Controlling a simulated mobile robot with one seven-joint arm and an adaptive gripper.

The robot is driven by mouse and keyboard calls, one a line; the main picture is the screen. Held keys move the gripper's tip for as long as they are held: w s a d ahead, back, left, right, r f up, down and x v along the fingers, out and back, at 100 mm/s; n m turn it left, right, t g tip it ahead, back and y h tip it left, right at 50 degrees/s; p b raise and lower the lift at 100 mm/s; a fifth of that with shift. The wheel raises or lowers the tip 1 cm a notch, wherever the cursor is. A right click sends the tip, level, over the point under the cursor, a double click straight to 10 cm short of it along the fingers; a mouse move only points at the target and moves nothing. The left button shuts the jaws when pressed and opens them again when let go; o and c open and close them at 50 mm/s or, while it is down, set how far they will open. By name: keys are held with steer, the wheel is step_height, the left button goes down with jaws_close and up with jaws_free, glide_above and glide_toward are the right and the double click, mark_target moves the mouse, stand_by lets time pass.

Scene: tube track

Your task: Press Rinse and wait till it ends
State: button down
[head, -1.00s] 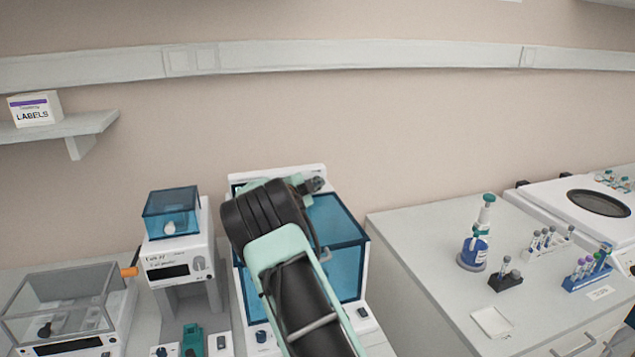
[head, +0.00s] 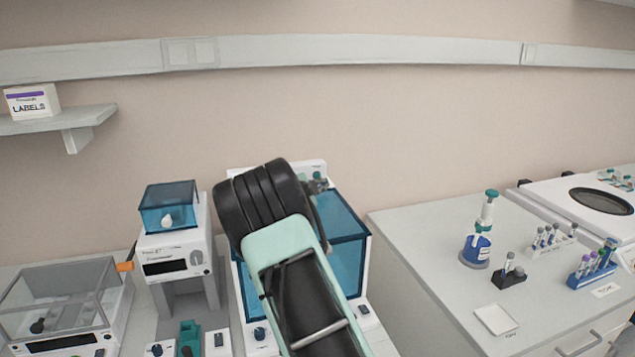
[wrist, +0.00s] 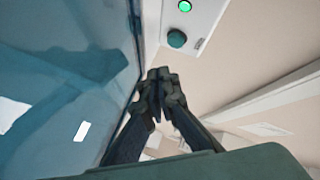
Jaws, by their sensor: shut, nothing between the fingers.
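The machine with the blue see-through cover (head: 345,245) stands in the middle of the head view, partly hidden behind my arm. Its raised white back panel (head: 300,168) shows above the cover. In the wrist view, a white panel (wrist: 208,14) carries a lit green light (wrist: 185,6) and a round dark teal button (wrist: 177,39). A small label beside the button is too blurred to read. My gripper (wrist: 160,78) is shut and empty, its tips a little below the button in the picture and apparently apart from it. The blue cover (wrist: 60,90) fills the left of the wrist view.
A white device with a blue top box (head: 170,207) stands left of the machine. A clear-lidded balance (head: 60,295) is farther left. The bench at the right holds a blue bottle (head: 477,245) and tube racks (head: 592,265).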

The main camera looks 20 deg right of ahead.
steer(key=shift+s+b, duration=0.65)
steer(key=shift+s, duration=0.75)
